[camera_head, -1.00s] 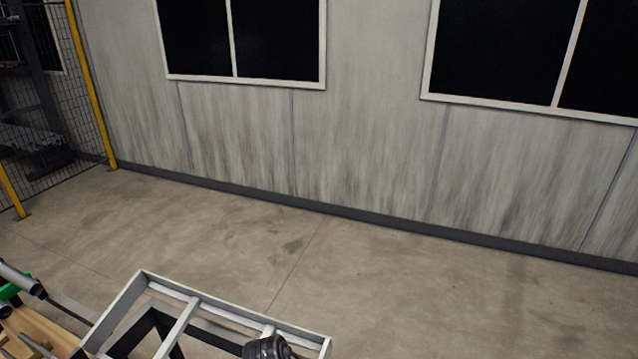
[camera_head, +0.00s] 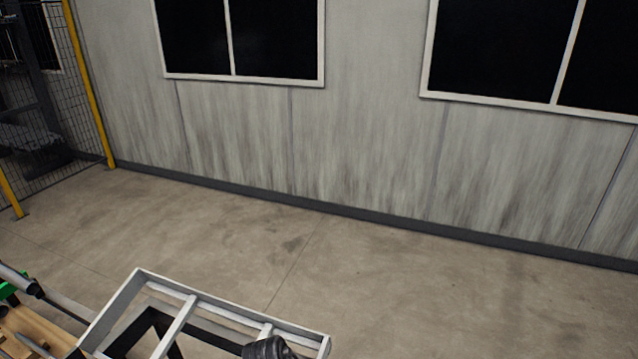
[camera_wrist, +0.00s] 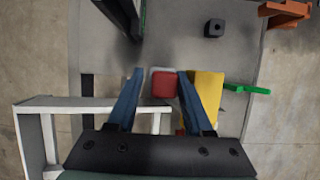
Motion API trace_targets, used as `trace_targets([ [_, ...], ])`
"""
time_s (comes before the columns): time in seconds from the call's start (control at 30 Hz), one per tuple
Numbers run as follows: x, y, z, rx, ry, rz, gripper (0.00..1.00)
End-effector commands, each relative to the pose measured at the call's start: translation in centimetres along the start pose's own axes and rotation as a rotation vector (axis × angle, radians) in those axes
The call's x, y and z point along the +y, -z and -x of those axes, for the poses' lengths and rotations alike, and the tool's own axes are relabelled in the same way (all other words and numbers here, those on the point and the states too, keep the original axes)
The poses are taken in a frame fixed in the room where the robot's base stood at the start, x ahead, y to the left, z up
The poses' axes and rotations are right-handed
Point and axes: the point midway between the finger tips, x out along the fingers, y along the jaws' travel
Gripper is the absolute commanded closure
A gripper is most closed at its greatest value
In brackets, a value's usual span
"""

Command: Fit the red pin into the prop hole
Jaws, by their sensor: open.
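A small dark cube (camera_wrist: 214,28) with a round mark on top sits beyond the right finger. I cannot tell whether that mark is the prop hole. The red piece and my fingers do not show in the head view.
In the wrist view, a yellow piece (camera_wrist: 208,92) is close beside the right finger. A green part (camera_wrist: 247,89) and an orange piece (camera_wrist: 286,10) lie further right.

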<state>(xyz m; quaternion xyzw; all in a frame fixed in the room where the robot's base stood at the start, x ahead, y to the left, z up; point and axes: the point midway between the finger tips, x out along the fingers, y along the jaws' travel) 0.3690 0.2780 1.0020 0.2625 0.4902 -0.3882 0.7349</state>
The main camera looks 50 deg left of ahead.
Motion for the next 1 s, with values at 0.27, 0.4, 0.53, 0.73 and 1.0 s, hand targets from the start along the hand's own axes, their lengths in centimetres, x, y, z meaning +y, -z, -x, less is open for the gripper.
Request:
trace_targets([
  [0.27, -0.7, 0.1, -0.3, -0.002, 0.021, 0.008, 0.29],
  [0.4, -0.6, 0.2, 0.5, -0.001, 0.018, 0.008, 0.29],
  [0.53, -0.3, 0.3, 2.7, 0.002, 0.009, 0.008, 0.29],
  [0.73, 0.0, 0.3, 7.5, 0.003, 0.002, 0.006, 0.29],
  [1.0, 0.1, -0.1, 12.2, 0.000, 0.005, 0.005, 0.29],
])
